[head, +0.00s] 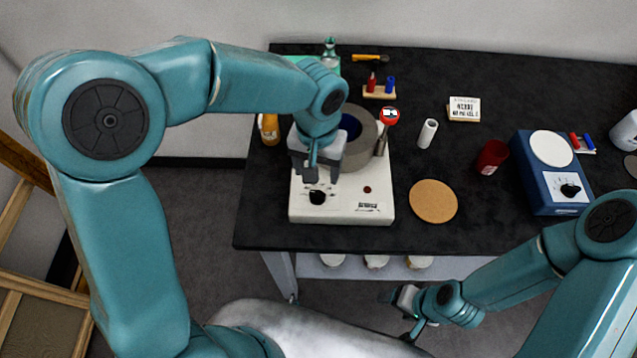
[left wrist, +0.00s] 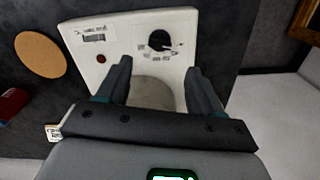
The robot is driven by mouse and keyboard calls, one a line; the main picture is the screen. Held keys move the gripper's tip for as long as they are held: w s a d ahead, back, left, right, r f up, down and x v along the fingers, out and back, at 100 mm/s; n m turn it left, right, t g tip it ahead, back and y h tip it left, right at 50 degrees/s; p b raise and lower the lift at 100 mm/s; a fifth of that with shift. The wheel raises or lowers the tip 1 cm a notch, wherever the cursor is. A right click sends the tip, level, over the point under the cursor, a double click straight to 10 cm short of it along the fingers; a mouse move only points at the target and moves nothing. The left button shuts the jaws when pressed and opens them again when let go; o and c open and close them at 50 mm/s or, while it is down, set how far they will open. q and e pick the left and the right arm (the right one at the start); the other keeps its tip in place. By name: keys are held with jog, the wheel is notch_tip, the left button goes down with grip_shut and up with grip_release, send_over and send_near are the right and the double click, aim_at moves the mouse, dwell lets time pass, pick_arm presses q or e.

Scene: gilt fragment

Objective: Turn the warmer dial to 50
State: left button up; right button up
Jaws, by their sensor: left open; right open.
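The white warmer box (head: 335,213) stands at the table's front left, with a grey round vessel (head: 362,150) on top. Its black dial (head: 317,197) is on the front left of its panel. The dial also shows in the left wrist view (left wrist: 159,40), with a pale pointer and small marks around it, too small to read. My left gripper (head: 318,172) is open above the box, just behind the dial. Its fingers (left wrist: 157,80) are spread and nothing is between them; the dial lies beyond their tips. My right gripper (head: 405,315) is open and empty in front of the table.
A blue device (head: 540,180) with a white plate and its own dial stands at the right. A cork mat (head: 433,201), a dark red cup (head: 491,157) and a white cylinder (head: 427,133) stand between. An orange-yellow bottle (head: 269,129) is left of the warmer.

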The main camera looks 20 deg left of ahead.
aim_at(317, 193)
pick_arm(q)
notch_tip(317, 193, down, 8)
jog(key=shift+s+r+p, duration=0.15)
jog(key=shift+r+p, duration=0.1)
jog(key=shift+p, duration=0.15)
jog(key=shift+w+d+f, duration=0.1)
jog(key=shift+w+f, duration=0.1)
jog(key=shift+f, duration=0.2)
jog(key=shift+s+r, duration=0.1)
jog(key=shift+s, duration=0.1)
jog(key=shift+w, duration=0.1)
jog(key=c, duration=1.1)
